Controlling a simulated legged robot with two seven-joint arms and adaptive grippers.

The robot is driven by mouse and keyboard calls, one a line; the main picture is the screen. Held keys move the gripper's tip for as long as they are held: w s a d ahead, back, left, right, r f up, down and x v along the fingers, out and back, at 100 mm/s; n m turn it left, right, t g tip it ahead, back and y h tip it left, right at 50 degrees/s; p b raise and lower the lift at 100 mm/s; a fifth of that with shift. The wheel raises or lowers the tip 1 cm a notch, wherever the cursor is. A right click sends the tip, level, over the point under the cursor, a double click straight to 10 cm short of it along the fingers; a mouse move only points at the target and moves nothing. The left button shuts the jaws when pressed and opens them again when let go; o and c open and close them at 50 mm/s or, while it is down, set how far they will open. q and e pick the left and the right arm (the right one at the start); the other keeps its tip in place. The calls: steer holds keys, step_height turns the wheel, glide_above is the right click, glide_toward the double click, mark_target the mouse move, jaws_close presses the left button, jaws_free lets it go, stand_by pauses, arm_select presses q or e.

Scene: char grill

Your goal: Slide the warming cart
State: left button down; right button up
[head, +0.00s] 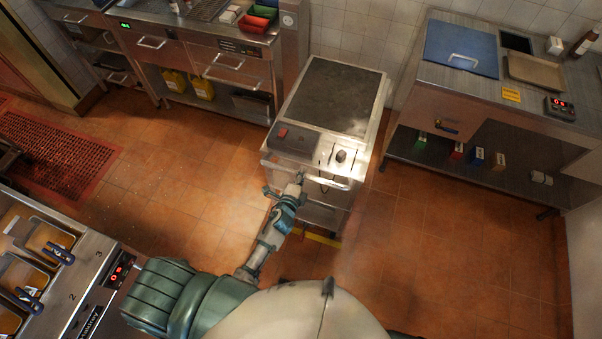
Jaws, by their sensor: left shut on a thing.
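The warming cart (345,92) is a steel unit with a dark flat top. It stands between the left counter and the right steel table. Its front panel has a red switch and a dark knob (341,156), with a pale bar handle (331,183) below. My left gripper (300,179) is at the cart's front, shut at the left end of the handle; the fingertips are small and partly hidden. My right gripper is out of view.
A steel table (421,89) with a blue board stands close on the cart's right. A counter with drawers (232,69) is at the left. A fryer-like unit (84,263) is at lower left. Tiled floor (445,240) is clear in front and to the right.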

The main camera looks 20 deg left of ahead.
arm_select(q)
steer(key=c, duration=1)
jaws_free()
steer(key=shift+s+d+f, duration=0.25)
steer(key=shift+d+f, duration=0.1)
steer(key=shift+f, duration=0.05)
steer(key=shift+c, duration=0.2)
steer(key=shift+o, duration=0.3)
steer(key=shift+d+r, duration=0.1)
steer(key=shift+r, duration=0.15)
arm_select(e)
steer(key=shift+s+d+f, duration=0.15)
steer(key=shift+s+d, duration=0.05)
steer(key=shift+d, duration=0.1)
arm_select(q)
steer(key=shift+s, duration=0.1)
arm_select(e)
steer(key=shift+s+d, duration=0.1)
arm_select(q)
steer(key=s+r, duration=0.2)
steer(key=s, duration=0.9)
steer(key=shift+s+r, duration=0.15)
steer(key=shift+s, duration=0.2)
steer(key=shift+a, duration=0.25)
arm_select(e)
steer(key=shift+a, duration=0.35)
